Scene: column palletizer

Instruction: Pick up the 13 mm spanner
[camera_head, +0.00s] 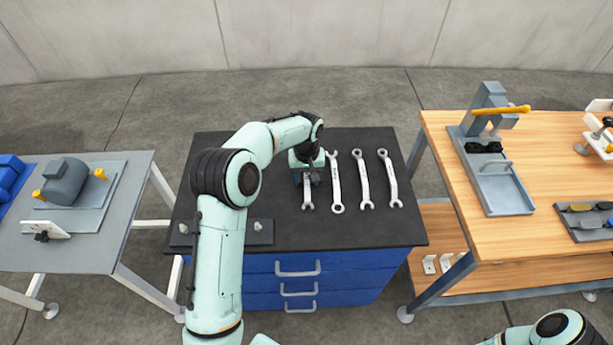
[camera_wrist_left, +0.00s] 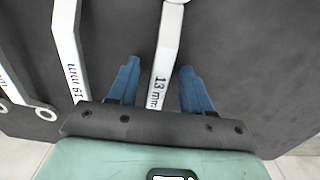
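The 13 mm spanner (camera_wrist_left: 165,55) is a pale metal bar marked "13 mm", lying on the dark cabinet top. In the head view only its lower jaw end (camera_head: 308,203) shows clearly; my left arm and gripper cover much of the rest. My left gripper (camera_head: 307,183) points down over it. In the left wrist view the gripper's blue fingers (camera_wrist_left: 160,68) are apart, one on each side of the spanner, with gaps visible to both. Whether the fingertips touch the top cannot be told. My right gripper is out of view.
Several similar spanners, including (camera_head: 335,182) one just right of the gripper, lie in a row on the black top of the blue drawer cabinet (camera_head: 340,228). A wooden workbench (camera_head: 500,250) stands right, a grey table (camera_head: 110,238) left. The cabinet's front right top is clear.

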